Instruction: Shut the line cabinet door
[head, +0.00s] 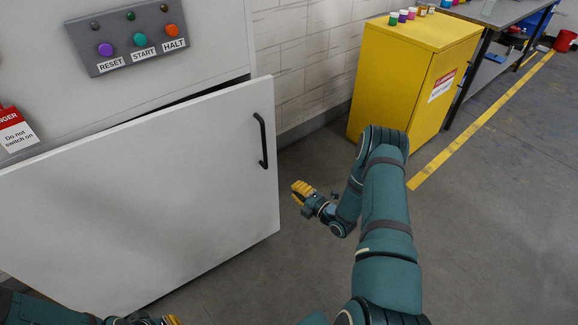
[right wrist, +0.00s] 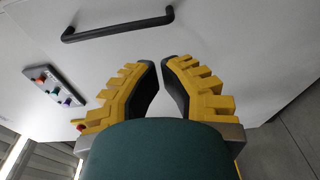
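The white line cabinet door (head: 150,200) stands ajar in the head view. Its handle side on the right is swung out from the cabinet body (head: 210,40), with a dark gap along the top. A black bar handle (head: 262,141) is near the free edge; the handle also shows in the right wrist view (right wrist: 117,28). My right gripper (head: 297,189) is just right of the door's free edge, below the handle and apart from it. Its fingertips (right wrist: 163,62) are nearly together with nothing between them. My left gripper (head: 158,321) is mostly cut off at the bottom edge.
A control panel (head: 128,37) with RESET, START and HALT buttons is above the door. A red "Do not switch on" tag (head: 14,130) hangs at left. A yellow cabinet (head: 398,85) with small jars stands behind my right arm. The floor (head: 500,220) at right is clear.

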